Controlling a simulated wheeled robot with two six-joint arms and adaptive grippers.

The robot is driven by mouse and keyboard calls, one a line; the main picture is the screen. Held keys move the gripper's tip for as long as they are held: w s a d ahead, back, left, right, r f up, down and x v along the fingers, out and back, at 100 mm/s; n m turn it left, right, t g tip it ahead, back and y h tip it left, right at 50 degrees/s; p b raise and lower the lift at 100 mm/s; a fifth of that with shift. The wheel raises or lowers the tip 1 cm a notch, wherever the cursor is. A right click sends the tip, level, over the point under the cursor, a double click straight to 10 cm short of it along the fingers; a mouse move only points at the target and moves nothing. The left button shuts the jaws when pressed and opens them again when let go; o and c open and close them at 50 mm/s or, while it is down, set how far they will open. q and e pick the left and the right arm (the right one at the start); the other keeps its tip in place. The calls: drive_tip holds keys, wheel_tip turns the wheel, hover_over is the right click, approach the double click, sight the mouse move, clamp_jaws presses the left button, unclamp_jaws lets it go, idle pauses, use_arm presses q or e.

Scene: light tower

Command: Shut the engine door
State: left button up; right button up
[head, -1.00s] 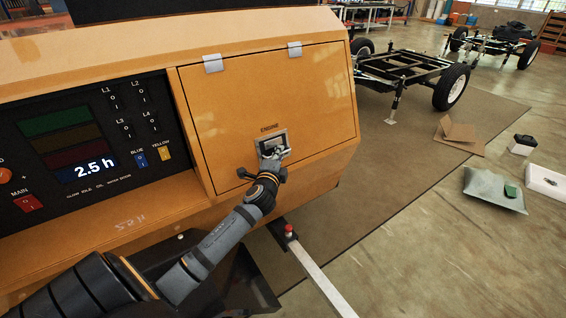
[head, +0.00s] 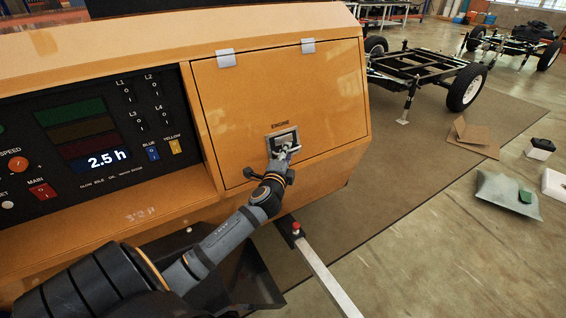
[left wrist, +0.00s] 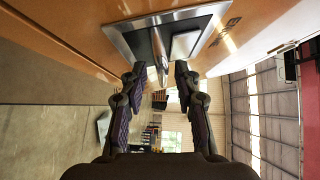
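The engine door (head: 240,95) is a flat orange panel marked ENGINE, hinged along its top by two silver hinges. It lies about flush with the orange housing. A recessed silver latch (head: 272,141) sits at its lower middle. In the left wrist view the latch frame (left wrist: 122,42) fills the top, with a metal lever in its recess. My left gripper (head: 284,158) is at the latch. In the left wrist view its two fingers (left wrist: 158,80) stand apart, tips just below the latch, with nothing clearly between them. Whether they touch it is unclear. My right gripper is not in view.
A control panel (head: 90,130) with switches and a 2.5 h display is left of the door. A pale bar with a red knob (head: 296,228) juts out below the door. Wheeled frames (head: 415,68), cardboard and a grey bag (head: 507,190) lie to the right on the floor.

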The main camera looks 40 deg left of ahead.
use_arm(q)
drive_tip(key=v, duration=1)
drive_tip(key=shift+r, duration=0.1)
